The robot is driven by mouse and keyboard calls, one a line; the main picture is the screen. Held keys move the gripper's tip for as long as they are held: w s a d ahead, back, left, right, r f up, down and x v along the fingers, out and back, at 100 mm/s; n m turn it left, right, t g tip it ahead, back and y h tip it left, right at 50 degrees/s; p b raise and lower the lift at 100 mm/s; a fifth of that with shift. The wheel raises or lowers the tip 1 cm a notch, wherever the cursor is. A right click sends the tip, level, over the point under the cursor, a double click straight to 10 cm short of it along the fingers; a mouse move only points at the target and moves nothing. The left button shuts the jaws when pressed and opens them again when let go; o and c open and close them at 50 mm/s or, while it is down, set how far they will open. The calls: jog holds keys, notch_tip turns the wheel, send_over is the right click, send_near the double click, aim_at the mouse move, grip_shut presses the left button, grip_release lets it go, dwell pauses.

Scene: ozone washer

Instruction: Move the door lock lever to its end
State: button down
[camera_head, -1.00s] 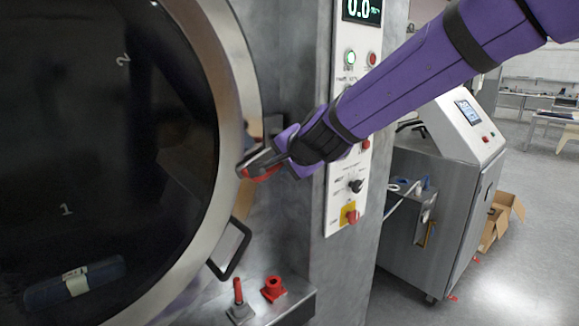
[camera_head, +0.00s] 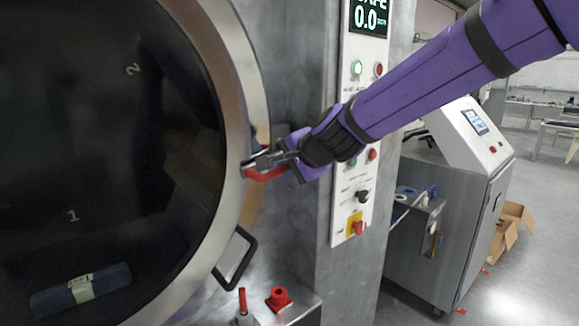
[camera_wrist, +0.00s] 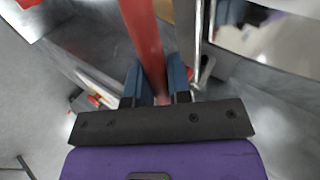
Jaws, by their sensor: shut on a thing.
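The door lock lever (camera_head: 264,175) is a red bar at the right rim of the round door (camera_head: 236,95). My gripper (camera_head: 280,157) comes in from the right and is shut on the lever. In the wrist view, the lever (camera_wrist: 146,40) runs from the top edge down between the two blue fingers of my gripper (camera_wrist: 157,85). The gripper hides part of the lever and its mount in the head view.
A black door handle (camera_head: 236,258) sits below the lever. A control panel (camera_head: 360,165) with buttons and a red knob is right of it. A red fitting (camera_head: 279,298) and red-handled valve (camera_head: 243,300) stand on the ledge below. A steel cabinet (camera_head: 440,235) stands at right.

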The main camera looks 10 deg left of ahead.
jog(key=c, duration=1.1)
grip_release()
jog(key=shift+v, duration=5.4)
jog(key=shift+r, duration=0.1)
